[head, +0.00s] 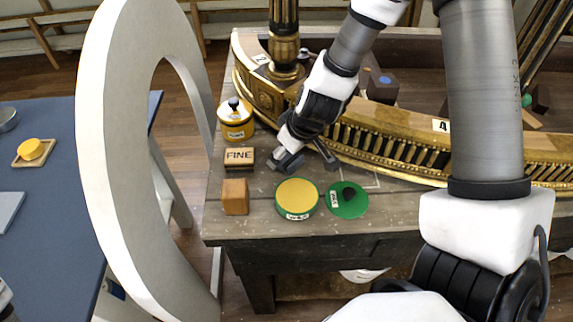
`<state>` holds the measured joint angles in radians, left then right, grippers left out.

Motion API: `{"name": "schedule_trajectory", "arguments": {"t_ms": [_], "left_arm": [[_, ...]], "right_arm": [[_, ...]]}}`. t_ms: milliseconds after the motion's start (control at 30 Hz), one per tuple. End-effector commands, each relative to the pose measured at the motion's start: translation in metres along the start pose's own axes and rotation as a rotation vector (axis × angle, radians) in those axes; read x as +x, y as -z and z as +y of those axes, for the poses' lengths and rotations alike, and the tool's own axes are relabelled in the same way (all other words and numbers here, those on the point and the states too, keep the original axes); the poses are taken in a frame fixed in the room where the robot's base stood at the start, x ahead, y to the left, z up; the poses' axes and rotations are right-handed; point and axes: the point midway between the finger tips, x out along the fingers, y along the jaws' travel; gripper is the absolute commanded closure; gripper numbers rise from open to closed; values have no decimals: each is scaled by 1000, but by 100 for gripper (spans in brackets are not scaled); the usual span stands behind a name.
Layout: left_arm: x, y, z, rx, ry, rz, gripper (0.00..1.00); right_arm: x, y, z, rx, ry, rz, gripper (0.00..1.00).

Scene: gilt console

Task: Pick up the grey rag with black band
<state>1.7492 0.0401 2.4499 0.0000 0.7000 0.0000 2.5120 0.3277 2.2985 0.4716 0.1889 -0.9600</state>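I cannot clearly make out the grey rag with black band in the head view. My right gripper (305,164) points down over the wooden bench (387,210), with its two dark grey fingers spread apart. It is above the stretch between the FINE block and the round yellow-topped tin. No rag clearly shows between the fingers, though the gripper hides part of the bench there.
Near the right gripper are a FINE block (239,155), a wooden block (235,197), a yellow-topped tin (297,195), a green lid (347,199) and a yellow pot (235,122). A gilt rail (400,158) runs behind. A white oval frame (115,150) stands left, before a blue table (60,215).

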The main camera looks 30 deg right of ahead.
Motion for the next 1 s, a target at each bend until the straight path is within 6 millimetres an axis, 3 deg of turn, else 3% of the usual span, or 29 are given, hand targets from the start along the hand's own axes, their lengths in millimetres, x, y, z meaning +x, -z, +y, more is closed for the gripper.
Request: {"name": "schedule_trajectory", "arguments": {"t_ms": [200,300,733,867,1000], "left_arm": [[-1,0,0,0,0,1,21],[-1,0,0,0,0,1,21],[-6,0,0,0,0,1,21],[-20,0,0,0,0,1,21],[-51,0,0,0,0,1,21]], "right_arm": [[0,1,0,0,0,0,33],[0,1,0,0,0,0,66],[-6,3,0,1,0,0,71],[-21,9,0,1,0,1,71],[-54,23,0,2,-1,1,71]]}}
